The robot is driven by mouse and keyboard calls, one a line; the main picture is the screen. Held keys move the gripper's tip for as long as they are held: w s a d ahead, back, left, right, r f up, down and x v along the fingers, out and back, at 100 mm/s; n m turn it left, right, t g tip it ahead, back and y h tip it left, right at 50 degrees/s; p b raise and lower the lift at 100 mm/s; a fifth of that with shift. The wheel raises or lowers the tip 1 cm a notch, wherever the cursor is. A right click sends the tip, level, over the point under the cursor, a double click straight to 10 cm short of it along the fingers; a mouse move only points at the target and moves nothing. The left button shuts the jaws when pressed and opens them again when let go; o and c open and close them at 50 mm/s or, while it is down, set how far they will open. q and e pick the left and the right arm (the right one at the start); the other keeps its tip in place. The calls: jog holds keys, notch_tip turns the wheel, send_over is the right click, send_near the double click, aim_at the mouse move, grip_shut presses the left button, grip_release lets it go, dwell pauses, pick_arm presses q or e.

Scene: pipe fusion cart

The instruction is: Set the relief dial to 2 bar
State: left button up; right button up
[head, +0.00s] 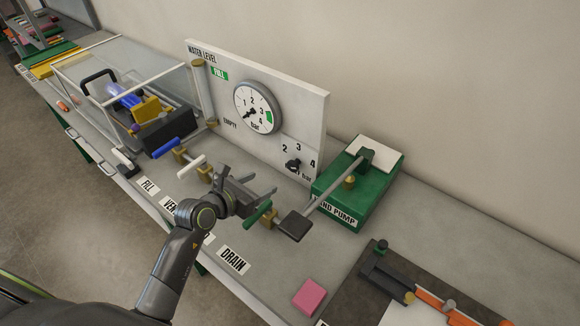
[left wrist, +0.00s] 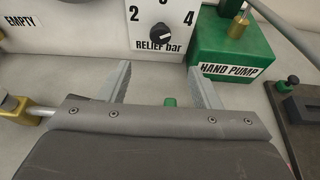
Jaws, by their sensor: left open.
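The relief dial (head: 293,164) is a small black knob low on the white panel, with the numbers 2, 3 and 4 around it. In the left wrist view the dial (left wrist: 160,31) has a light pointer mark and sits above the words RELIEF bar; its exact setting is too small to read. My left gripper (head: 268,190) is open and empty in front of the panel, below and left of the dial. Its two fingers (left wrist: 157,75) point toward the panel and are apart from the dial. My right gripper is not in view.
A round pressure gauge (head: 258,107) is on the panel. The green hand pump (head: 345,198) with its long lever stands right of the dial. Blue, white and green valve handles (head: 258,213) stand along the bench front. A pink block (head: 309,298) lies near the front edge.

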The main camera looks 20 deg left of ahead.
aim_at(291, 168)
pick_arm(q)
jog(key=p+x, duration=0.1)
jog(key=x, duration=1.3)
jog(key=shift+w+d, duration=0.15)
jog(key=shift+w, duration=0.1)
jog(key=c, duration=1)
